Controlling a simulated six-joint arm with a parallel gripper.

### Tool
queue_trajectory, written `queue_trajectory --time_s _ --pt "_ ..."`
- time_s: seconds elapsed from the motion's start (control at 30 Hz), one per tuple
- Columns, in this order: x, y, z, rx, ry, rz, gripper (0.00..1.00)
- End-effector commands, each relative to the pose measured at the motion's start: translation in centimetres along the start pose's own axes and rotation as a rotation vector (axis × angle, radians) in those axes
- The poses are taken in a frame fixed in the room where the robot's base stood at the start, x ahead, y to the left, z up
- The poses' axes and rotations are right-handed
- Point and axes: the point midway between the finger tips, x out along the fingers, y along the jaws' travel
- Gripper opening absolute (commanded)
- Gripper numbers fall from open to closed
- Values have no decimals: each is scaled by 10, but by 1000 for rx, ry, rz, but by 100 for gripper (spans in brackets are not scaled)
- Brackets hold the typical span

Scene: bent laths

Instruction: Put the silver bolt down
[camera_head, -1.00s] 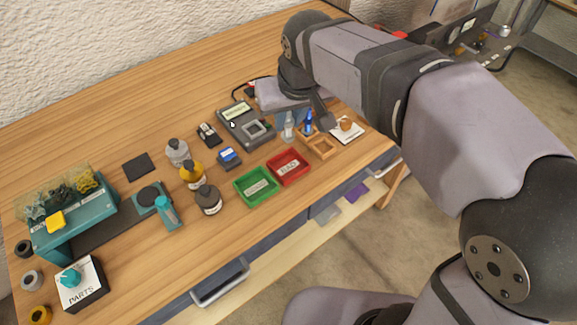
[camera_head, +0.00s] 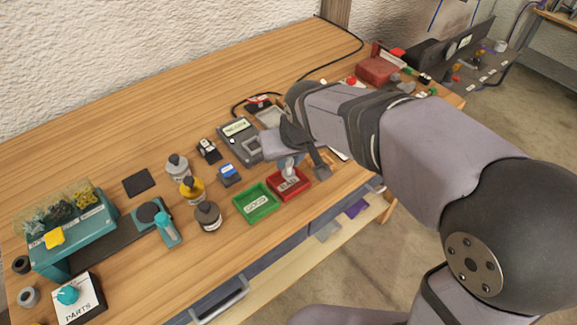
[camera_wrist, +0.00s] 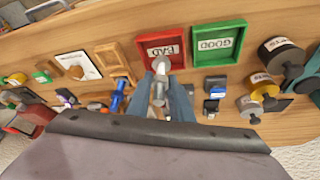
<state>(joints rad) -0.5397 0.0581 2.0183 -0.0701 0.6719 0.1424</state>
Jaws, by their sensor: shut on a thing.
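My gripper (camera_wrist: 160,92) is shut on the silver bolt (camera_wrist: 159,68), which stands out between the blue fingers in the wrist view. In the head view the bolt (camera_head: 289,171) shows below my gripper (camera_head: 290,160), over the red tray marked BAD (camera_head: 303,185). In the wrist view the bolt's end overlaps the near edge of the red tray (camera_wrist: 140,45). I cannot tell whether the bolt touches the tray. The green tray marked GOOD (camera_head: 240,203) is directly left of the red one in the head view, and right of it (camera_wrist: 244,40) in the wrist view.
A blue-and-white block (camera_head: 229,174), a grey tester (camera_head: 240,140) and several bottles, one dark (camera_head: 208,216), stand nearby. In the wrist view a wooden frame (camera_wrist: 113,60) and a blue bottle (camera_wrist: 118,95) are left of my gripper. Bare wood lies toward the back wall.

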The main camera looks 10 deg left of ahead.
Motion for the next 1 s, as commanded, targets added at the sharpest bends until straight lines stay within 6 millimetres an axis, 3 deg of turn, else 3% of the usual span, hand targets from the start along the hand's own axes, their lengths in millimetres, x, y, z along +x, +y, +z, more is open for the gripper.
queue_trajectory --time_s 0.2,0.7,0.73,0.8,1.0 --pt "23 0 10 0 -3 0 0" --pt "30 0 13 0 0 0 0" --pt "29 0 13 0 -1 0 26" --pt "29 0 13 0 -1 0 38" --pt "29 0 13 0 -2 0 38"
